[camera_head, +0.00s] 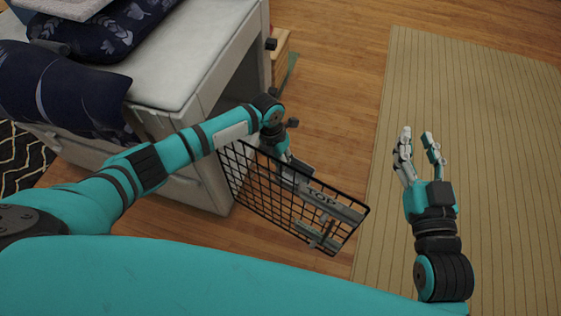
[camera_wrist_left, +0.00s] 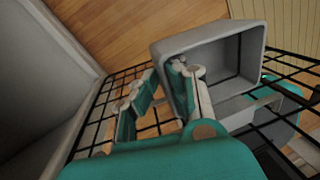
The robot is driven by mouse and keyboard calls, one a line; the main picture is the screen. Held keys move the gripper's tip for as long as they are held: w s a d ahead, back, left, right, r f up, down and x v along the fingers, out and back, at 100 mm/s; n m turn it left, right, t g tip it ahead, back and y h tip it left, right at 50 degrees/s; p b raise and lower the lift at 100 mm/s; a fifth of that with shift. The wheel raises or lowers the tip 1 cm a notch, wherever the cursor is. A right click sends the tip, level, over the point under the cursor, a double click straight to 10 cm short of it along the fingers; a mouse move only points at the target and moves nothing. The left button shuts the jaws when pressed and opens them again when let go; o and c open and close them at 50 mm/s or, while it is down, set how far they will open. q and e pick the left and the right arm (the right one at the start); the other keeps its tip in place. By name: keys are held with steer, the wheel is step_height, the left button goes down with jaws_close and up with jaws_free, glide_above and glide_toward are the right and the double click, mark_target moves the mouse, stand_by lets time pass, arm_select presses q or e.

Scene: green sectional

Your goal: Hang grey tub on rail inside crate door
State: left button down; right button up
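In the left wrist view the grey tub (camera_wrist_left: 204,44) is an open box, tilted, close to the black wire crate door (camera_wrist_left: 90,135). My left gripper (camera_wrist_left: 165,75) has one finger inside the tub and one outside, with the tub's wall pinched between them. In the head view the crate door (camera_head: 258,190) is a wire grid, and my left gripper (camera_head: 290,170) is behind it, partly hidden. Grey parts with a "TOP" label (camera_head: 321,196) show at the grid; I cannot tell tub from rail there. My right gripper (camera_head: 416,142) is open and empty, right of the door.
A beige striped rug (camera_head: 490,140) lies at the right.

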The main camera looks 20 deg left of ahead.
arm_select(q)
steer(key=c, duration=1.4)
jaws_free()
step_height(320, 180, up, 12)
steer(key=a, duration=0.2)
steer(key=shift+w, duration=0.25)
